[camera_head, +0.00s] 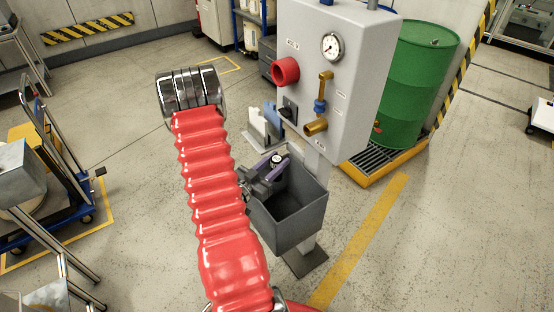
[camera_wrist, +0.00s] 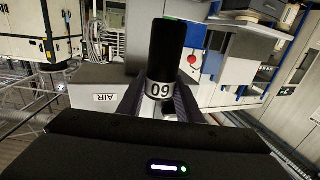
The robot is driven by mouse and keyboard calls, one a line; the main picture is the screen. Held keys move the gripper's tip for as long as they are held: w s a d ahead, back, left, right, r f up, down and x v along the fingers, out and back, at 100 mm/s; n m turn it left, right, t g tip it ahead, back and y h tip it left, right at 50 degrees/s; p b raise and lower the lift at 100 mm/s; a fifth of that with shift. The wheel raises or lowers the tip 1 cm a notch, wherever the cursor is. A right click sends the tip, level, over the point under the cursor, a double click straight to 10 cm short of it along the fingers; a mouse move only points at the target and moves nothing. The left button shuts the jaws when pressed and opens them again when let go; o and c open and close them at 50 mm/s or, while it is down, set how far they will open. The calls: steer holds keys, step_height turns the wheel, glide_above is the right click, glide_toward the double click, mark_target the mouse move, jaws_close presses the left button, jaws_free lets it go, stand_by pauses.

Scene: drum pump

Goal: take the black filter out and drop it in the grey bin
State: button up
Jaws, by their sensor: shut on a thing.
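My gripper (camera_head: 264,176) is shut on the black filter and holds it over the back left part of the open grey bin (camera_head: 283,232). In the wrist view the black filter (camera_wrist: 166,48) is a dark cylinder with a white numbered band, gripped at its lower end between my two fingers (camera_wrist: 160,98). In the head view the filter is small and partly hidden by the gripper. The bin's visible inside looks empty. My red ribbed arm hides the bin's left side.
A grey pump cabinet (camera_head: 335,60) with a gauge (camera_head: 333,46), a red knob (camera_head: 285,72) and brass fittings (camera_head: 318,126) stands just behind and above the bin. A green drum (camera_head: 418,85) is to the right. A blue cart (camera_head: 62,205) is at the left.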

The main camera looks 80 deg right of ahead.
steer(key=shift+f, duration=0.2)
steer(key=shift+w+f, duration=0.1)
steer(key=shift+f, duration=1.45)
steer(key=o, duration=1)
steer(key=shift+a, duration=0.1)
